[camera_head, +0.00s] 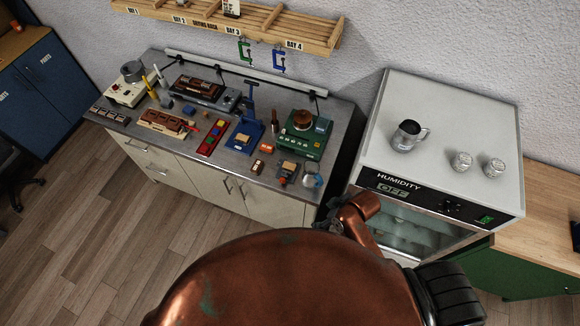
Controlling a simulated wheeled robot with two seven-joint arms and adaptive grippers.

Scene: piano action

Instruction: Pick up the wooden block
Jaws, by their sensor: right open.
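A small brown block with a pale face (257,166) lies near the front edge of the grey workbench, right of its middle. It looks like the wooden block, though it is too small to be certain. My right gripper (326,213) is open, a dark shape beyond the front right corner of the bench, lower right of the block and apart from it. My own copper-coloured arm partly hides it, and its fingertips are hard to make out. My left gripper is not in view.
The workbench (345,112) is crowded. A green device (303,146), a blue stand (243,136) and a red tray (212,137) stand near the block. A humidity cabinet (480,115) with a metal mug (405,137) and two jars on top stands to the right.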

